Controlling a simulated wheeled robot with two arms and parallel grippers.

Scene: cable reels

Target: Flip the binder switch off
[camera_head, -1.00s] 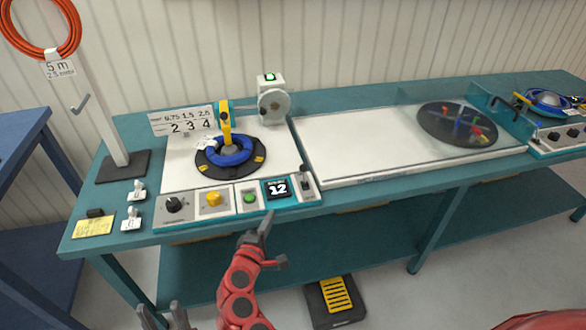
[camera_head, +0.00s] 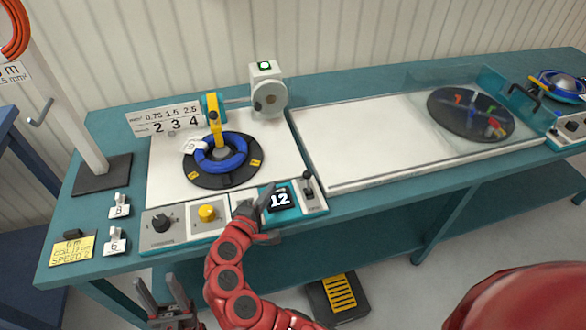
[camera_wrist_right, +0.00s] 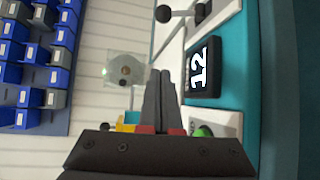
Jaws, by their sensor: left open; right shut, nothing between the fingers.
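The switch (camera_head: 308,187) is a small lever with a dark ball knob at the right end of the control panel, beside the display (camera_head: 280,199) reading 12. Its knob also shows at the top of the right wrist view (camera_wrist_right: 164,14). My right gripper (camera_head: 266,193) is over the panel, just left of the display, covering the green button in the head view. Its fingers (camera_wrist_right: 165,78) are shut and empty, apart from the lever. My left gripper (camera_head: 165,296) is open and empty, low in front of the table. The white binder machine (camera_head: 268,92) at the back shows a green light.
A blue cable coil (camera_head: 222,155) sits on the dark turntable under a yellow arm (camera_head: 214,118). A black knob (camera_head: 161,223) and a yellow button (camera_head: 207,213) are on the panel's left. A white board (camera_head: 370,145) lies to the right. A yellow pedal (camera_head: 339,293) is on the floor.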

